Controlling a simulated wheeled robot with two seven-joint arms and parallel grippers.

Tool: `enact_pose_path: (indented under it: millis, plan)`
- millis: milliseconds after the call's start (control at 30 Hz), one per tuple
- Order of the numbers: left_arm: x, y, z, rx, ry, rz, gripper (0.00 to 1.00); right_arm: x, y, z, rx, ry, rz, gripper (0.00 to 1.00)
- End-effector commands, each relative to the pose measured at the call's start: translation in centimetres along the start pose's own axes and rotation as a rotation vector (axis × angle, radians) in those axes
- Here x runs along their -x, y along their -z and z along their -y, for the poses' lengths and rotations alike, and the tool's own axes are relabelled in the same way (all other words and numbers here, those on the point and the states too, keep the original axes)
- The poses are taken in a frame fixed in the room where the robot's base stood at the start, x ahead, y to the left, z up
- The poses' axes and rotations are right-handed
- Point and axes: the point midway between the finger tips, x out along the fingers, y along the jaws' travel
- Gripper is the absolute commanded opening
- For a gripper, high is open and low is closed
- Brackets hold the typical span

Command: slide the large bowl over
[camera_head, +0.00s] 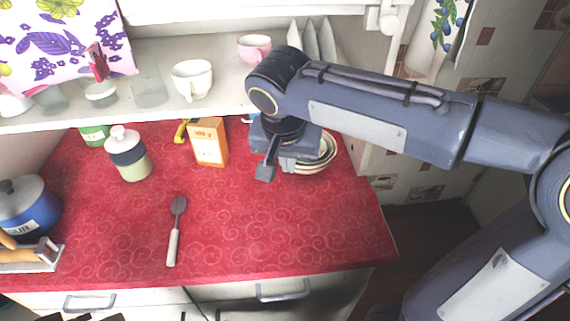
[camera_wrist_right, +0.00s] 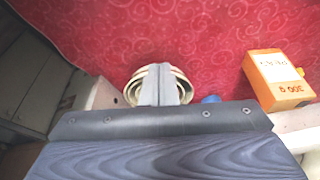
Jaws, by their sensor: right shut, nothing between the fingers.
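A stack of pale bowls with dark-lined rims (camera_head: 329,154) stands at the back right of the red counter, partly hidden by my right gripper. The large bowl appears to be the outermost one. My right gripper (camera_head: 274,172) is shut and empty, in front of the stack's left side in the head view. In the right wrist view the shut fingers (camera_wrist_right: 160,84) overlap the middle of the bowls (camera_wrist_right: 132,91), whose rims show on both sides. I cannot tell whether the fingers touch them. My left gripper is not in view.
An orange box (camera_head: 209,142) stands left of the bowls, with a lidded jar (camera_head: 129,154) further left. A spatula (camera_head: 175,230) lies mid-counter and a blue pot (camera_head: 27,207) stands far left. A shelf with cups (camera_head: 192,80) hangs above. The counter's front right is clear.

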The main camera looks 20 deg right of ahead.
Motion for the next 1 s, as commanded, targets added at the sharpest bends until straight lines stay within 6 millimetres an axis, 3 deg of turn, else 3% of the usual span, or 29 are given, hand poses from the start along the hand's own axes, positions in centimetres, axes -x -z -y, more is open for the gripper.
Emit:
enact_pose_path:
  millis: [433,700,1000]
  plan:
    - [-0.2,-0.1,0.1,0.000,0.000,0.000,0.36,-9.2,-0.1,-0.2,0.001,-0.005,0.006,0.00]
    - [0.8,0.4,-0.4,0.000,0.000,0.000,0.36,-9.9,3.3,-0.1,0.000,-0.001,0.003,0.00]
    - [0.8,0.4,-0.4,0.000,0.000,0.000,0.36,-10.1,3.8,-0.1,0.001,-0.001,0.002,0.00]
